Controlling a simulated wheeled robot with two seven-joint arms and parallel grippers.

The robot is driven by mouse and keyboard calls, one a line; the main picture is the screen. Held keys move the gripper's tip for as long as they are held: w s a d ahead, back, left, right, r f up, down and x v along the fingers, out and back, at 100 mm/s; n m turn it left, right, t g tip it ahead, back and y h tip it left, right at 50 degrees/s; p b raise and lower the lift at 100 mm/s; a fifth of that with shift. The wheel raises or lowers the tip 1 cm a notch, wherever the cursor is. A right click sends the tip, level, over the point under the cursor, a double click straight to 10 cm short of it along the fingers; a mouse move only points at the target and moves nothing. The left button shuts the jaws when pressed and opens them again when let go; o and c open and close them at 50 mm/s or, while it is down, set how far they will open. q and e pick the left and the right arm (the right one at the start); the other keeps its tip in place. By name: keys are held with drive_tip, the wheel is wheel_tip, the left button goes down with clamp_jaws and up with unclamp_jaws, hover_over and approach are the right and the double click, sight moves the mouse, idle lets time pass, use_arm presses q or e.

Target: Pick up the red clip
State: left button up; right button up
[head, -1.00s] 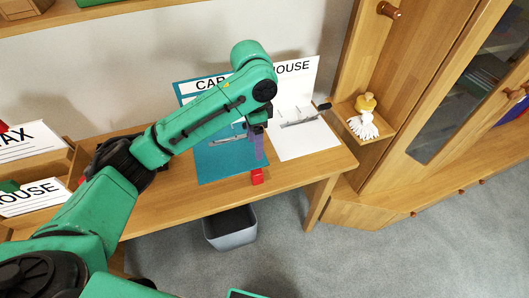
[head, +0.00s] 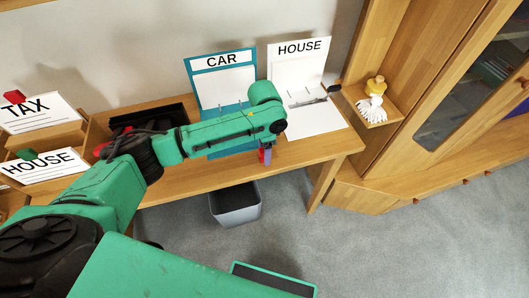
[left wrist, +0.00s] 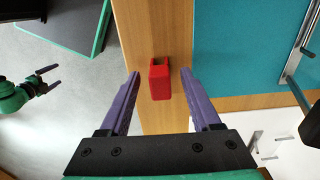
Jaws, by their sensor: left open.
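The red clip (head: 261,156) is on the front part of the wooden desk, partly hidden by my left gripper (head: 266,153) in the head view. In the left wrist view the clip (left wrist: 159,80) is a small red block with a notched end on the bare wood strip. My left gripper (left wrist: 160,74) is open, its purple fingers on either side of the clip in the picture. I see a gap on each side and cannot tell the remaining height. My right gripper (left wrist: 57,78) is small at the left of the wrist view, fingers apart, over the floor.
A teal CAR folder (head: 222,62) and a white HOUSE folder (head: 299,47) stand open at the desk's back. A grey bin (head: 236,203) is under the front edge. TAX (head: 30,113) and HOUSE (head: 43,165) cards are at left. A shelf (head: 380,118) holds a brush.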

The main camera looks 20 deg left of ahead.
use_arm(q)
clamp_jaws()
